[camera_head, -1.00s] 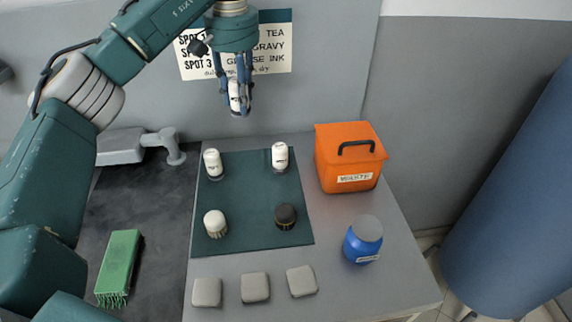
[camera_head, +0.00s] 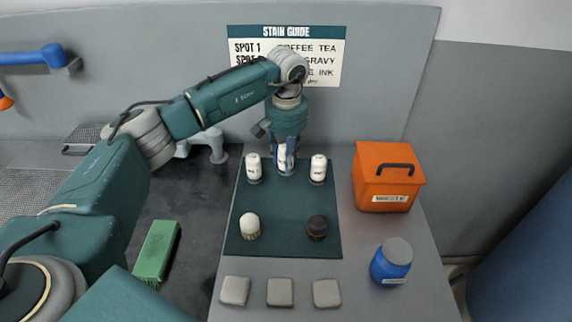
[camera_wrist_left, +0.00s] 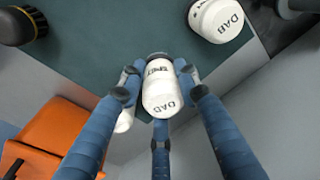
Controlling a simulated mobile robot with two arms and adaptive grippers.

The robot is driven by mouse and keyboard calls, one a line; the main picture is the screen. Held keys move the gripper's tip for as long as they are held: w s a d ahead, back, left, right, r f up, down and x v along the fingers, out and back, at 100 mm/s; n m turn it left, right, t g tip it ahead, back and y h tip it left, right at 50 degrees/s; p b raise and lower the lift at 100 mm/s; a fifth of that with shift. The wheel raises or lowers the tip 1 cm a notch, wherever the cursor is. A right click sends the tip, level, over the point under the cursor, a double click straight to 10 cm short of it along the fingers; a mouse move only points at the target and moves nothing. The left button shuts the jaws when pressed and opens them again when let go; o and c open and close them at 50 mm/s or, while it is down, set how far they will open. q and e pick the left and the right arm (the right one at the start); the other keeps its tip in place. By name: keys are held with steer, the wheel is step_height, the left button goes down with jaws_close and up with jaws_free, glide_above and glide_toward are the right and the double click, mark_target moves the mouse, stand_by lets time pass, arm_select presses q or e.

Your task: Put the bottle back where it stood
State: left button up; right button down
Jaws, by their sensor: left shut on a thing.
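My left gripper (camera_head: 286,166) is shut on a white bottle (camera_head: 282,153), upright at the back of the dark green mat (camera_head: 282,202). Its fingers surround the bottle (camera_wrist_left: 160,88) in the left wrist view. The held bottle is between two other white bottles, one on the left (camera_head: 254,168) and one on the right (camera_head: 318,169). The fingers hide its lower part, so I cannot tell whether its base touches the mat. My right gripper is not in view.
A white brush (camera_head: 249,226) and a dark brush (camera_head: 317,228) stand farther forward on the mat. An orange waste bin (camera_head: 387,180) and a blue jar (camera_head: 391,262) are at right. Grey pads (camera_head: 280,292) lie in front, a green brush (camera_head: 156,252) at left.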

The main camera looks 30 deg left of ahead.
arm_select(q)
step_height(320, 180, down, 3)
steer(key=shift+f+p, duration=0.15)
steer(key=shift+p, duration=0.2)
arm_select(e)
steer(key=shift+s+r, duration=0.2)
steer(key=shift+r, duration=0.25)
arm_select(q)
steer(key=shift+f, duration=0.1)
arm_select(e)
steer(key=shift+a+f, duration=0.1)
arm_select(q)
steer(key=shift+f+b, duration=0.15)
steer(key=shift+b, duration=0.15)
steer(key=o, duration=1)
steer(key=shift+o, duration=0.7)
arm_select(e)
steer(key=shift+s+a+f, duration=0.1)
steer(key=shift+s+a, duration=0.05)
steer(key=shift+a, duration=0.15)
